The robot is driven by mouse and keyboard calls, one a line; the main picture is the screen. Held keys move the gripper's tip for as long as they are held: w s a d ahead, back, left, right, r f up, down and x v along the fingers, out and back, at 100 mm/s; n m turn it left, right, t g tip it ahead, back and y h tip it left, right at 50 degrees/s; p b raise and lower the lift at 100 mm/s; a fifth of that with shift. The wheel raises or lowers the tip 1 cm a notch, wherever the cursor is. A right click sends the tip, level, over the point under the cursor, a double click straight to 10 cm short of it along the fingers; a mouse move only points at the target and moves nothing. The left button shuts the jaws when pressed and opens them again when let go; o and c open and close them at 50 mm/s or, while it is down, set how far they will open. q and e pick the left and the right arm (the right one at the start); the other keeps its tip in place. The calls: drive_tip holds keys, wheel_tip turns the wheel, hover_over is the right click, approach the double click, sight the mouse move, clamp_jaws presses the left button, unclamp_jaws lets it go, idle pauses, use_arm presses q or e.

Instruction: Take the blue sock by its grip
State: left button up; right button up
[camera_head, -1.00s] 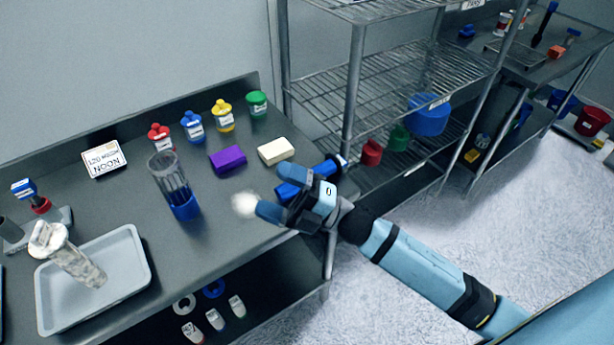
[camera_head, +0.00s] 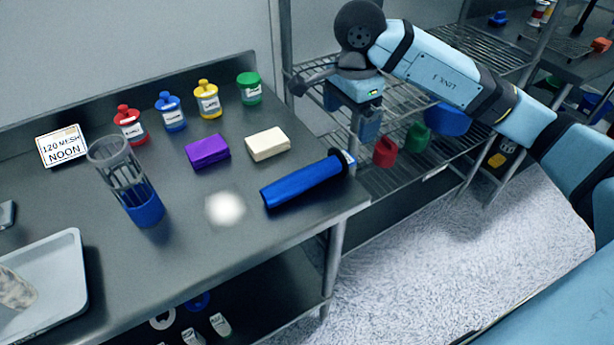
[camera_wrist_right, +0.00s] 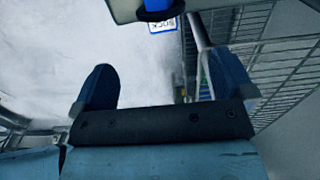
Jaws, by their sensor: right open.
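The blue sock (camera_head: 300,183) is a long blue cylinder lying at the right end of the steel table. Its labelled end (camera_head: 345,158) points to the back right, near the table edge. My right gripper (camera_head: 368,128) hangs off the table's right side, in front of the wire shelf and apart from the sock. In the right wrist view its two fingers (camera_wrist_right: 165,85) are wide apart with nothing between them. A blue end with a dark ring and a white label (camera_wrist_right: 163,24) shows beyond them at the top. My left gripper is not in view.
A white powder patch (camera_head: 225,209) lies left of the sock. A cream block (camera_head: 268,144), a purple block (camera_head: 208,151) and a clear sieve tube with a blue base (camera_head: 145,208) stand nearby. The wire shelf (camera_head: 455,150) is close behind my right gripper.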

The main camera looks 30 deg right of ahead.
sight(345, 161)
wheel_tip(345, 161, down, 8)
drive_tip(key=shift+r, duration=0.25)
drive_tip(key=f, duration=0.5)
drive_tip(key=shift+w+d+b, duration=0.2)
drive_tip(key=shift+d+b, duration=0.05)
drive_tip(key=shift+b, duration=0.15)
drive_tip(key=shift+c, duration=0.2)
drive_tip(key=c, duration=0.9)
